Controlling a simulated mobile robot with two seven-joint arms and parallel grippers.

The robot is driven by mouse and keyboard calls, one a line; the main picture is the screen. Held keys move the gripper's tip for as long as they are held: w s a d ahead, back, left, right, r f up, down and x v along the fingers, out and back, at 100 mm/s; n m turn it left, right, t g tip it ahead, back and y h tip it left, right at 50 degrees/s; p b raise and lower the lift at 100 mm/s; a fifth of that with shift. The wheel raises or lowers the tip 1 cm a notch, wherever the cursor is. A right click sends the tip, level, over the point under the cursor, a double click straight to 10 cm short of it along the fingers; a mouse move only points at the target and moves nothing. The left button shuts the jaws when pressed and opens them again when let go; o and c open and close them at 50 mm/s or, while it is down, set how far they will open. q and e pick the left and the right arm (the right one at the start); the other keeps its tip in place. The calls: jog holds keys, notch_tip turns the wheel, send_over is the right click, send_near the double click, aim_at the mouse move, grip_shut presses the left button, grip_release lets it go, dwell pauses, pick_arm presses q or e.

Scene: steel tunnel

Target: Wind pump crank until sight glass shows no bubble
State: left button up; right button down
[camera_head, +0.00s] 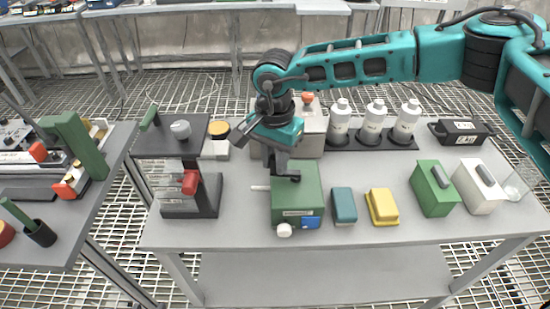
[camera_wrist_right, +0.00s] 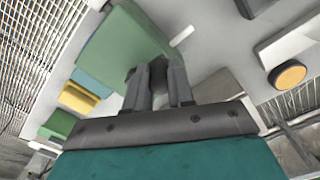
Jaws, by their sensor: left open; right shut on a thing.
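A green box-shaped unit (camera_head: 308,190), which looks like the pump, sits on the grey table. It has a white rod (camera_head: 260,188) on its left side, a white knob (camera_head: 284,230) and a blue part (camera_head: 311,223) at its front. My right gripper (camera_head: 287,174) points down over its top and is shut on a dark part that looks like the crank, mostly hidden by the fingers. In the wrist view the fingers (camera_wrist_right: 158,88) reach to the green unit (camera_wrist_right: 115,52). I cannot make out a sight glass or bubble. My left gripper is not in view.
A teal block (camera_head: 343,205), a yellow block (camera_head: 382,206), and green (camera_head: 434,188) and white (camera_head: 480,186) boxes stand to the right. White bottles (camera_head: 373,122) stand behind. A dark stand with a red part (camera_head: 190,183) is left. Another cluttered table (camera_head: 85,220) stands further left.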

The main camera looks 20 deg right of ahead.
jog(key=shift+w, duration=0.1)
jog(key=shift+w+d+f+m+b, duration=0.15)
jog(key=shift+m+b, duration=0.2)
jog(key=shift+m, duration=0.2)
jog(key=shift+w+d+r+m+b, duration=0.15)
jog(key=shift+m+b, duration=0.15)
jog(key=shift+m, duration=0.25)
jog(key=m, duration=0.2)
jog(key=b, duration=0.1)
jog(key=shift+w+d+f+m, duration=0.1)
jog(key=shift+w+d+m, duration=0.15)
jog(key=shift+w+m, duration=0.15)
jog(key=m, duration=0.1)
jog(key=d+m+b, duration=0.1)
jog(key=shift+w+m, duration=0.3)
jog(key=shift+w, duration=0.05)
jog(key=m, duration=0.1)
jog(key=d+m, duration=0.1)
jog(key=shift+w+m+b, duration=0.2)
jog(key=shift+m+b, duration=0.2)
jog(key=m, duration=0.1)
jog(key=d+m, duration=0.1)
jog(key=m, duration=0.1)
jog(key=shift+d, duration=0.1)
jog(key=shift+d+m+b, duration=0.2)
jog(key=shift+d+m, duration=0.1)
jog(key=shift+m, duration=0.55)
jog(key=shift+d+m+b, duration=0.15)
jog(key=shift+d+m, duration=0.1)
jog(key=shift+m, duration=0.6)
